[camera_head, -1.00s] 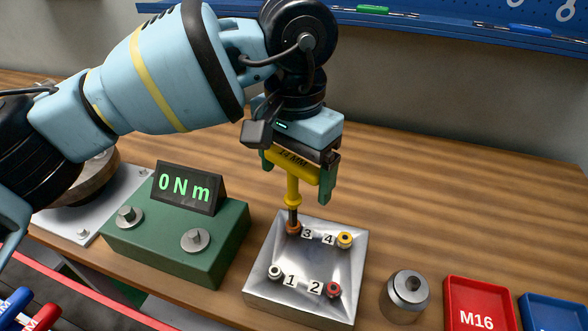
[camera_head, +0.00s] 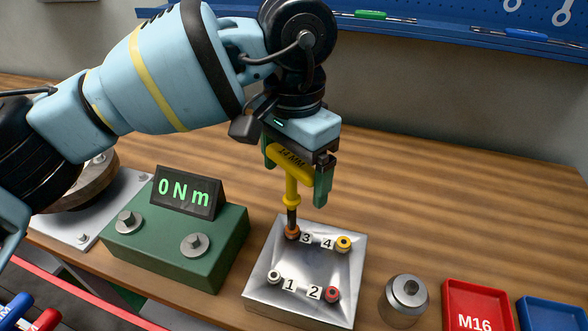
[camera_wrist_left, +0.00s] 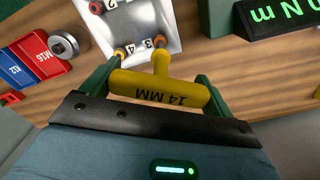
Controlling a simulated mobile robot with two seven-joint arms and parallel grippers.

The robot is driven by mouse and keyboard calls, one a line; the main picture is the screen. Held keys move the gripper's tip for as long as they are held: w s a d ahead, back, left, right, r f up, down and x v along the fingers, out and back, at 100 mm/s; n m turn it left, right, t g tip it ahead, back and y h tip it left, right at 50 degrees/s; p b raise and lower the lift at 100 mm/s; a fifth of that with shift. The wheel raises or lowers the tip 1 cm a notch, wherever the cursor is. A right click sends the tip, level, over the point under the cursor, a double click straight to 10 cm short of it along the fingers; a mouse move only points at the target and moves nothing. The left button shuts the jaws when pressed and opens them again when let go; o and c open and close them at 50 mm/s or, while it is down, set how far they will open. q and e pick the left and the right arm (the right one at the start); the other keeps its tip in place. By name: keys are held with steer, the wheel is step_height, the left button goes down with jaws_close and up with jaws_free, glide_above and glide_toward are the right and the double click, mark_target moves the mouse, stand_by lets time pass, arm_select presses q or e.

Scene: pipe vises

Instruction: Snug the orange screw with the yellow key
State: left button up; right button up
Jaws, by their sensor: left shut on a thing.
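The yellow T-handled key (camera_head: 290,166), marked 14 MM, is upright with its dark tip down at the orange screw (camera_head: 292,232) beside number 3 on the metal block (camera_head: 310,262). The tip appears to sit in the screw head, though how deep is hidden. My left gripper (camera_head: 296,170) is shut on the key's handle from above. In the left wrist view the handle (camera_wrist_left: 160,90) lies between the green fingers, and its shaft covers most of the screw. My right gripper is out of view.
Yellow (camera_head: 343,243), white (camera_head: 274,276) and red (camera_head: 332,294) screws sit on the block's other corners. A green box (camera_head: 180,245) with a display (camera_head: 186,191) reading 0 Nm stands left. A metal cylinder (camera_head: 404,302) and red (camera_head: 475,300) and blue (camera_head: 550,312) trays are right.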

arm_select(q)
steer(key=n+p, duration=0.1)
steer(key=n, duration=0.1)
steer(key=shift+r+n, duration=0.2)
steer(key=shift+n, duration=0.2)
steer(key=n+p, duration=0.1)
steer(key=n, duration=0.3)
steer(key=shift+a+n+p, duration=0.15)
steer(key=shift+n+p, duration=0.15)
steer(key=shift+p, duration=0.05)
steer(key=n+p, duration=0.1)
steer(key=n, duration=0.3)
steer(key=shift+a+f+n, duration=0.1)
steer(key=shift+n, duration=0.2)
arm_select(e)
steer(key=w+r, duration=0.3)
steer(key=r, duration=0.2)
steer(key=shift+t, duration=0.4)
